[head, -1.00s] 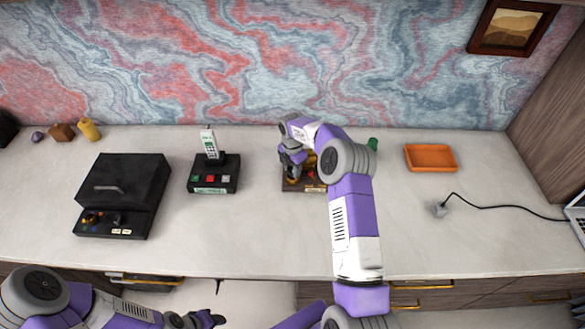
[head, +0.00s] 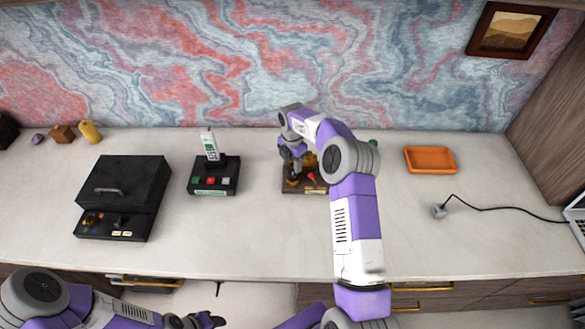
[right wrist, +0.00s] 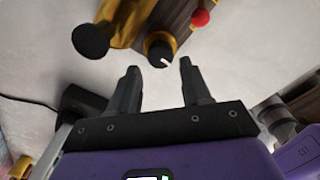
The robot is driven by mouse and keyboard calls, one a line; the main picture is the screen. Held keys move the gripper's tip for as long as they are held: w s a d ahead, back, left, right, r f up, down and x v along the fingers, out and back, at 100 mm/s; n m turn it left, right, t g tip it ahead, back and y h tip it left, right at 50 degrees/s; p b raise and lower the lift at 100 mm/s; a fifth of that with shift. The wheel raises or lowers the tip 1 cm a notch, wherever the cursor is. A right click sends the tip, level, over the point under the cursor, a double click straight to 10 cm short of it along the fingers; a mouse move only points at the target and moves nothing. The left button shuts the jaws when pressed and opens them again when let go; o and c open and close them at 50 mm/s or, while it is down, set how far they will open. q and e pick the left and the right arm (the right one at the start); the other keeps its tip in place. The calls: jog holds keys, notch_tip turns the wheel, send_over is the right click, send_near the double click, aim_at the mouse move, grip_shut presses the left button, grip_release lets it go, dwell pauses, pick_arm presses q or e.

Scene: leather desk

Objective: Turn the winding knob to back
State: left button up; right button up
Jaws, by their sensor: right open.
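The small brown wooden device (head: 305,188) with gold parts sits on the desk behind my right forearm, partly hidden in the head view. In the right wrist view, a round black knob (right wrist: 159,47) with a white mark shows on its wooden base (right wrist: 176,17). The white mark points toward the lower right of that picture. My right gripper (right wrist: 157,78) is open and empty, its fingertips apart from the knob. In the head view, the right gripper (head: 292,166) is over the device's left part. My left gripper (head: 214,319) is low at the front edge; its jaws are unclear.
A red ball-tipped part (right wrist: 200,17) stands near the knob. A black phone dock (head: 212,188) and a large black box (head: 125,195) stand to the left. An orange tray (head: 431,170) and a plug with a black cable (head: 439,210) lie right. The front desk strip is clear.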

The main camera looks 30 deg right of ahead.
aim_at(292, 172)
jog(key=shift+r, duration=1.65)
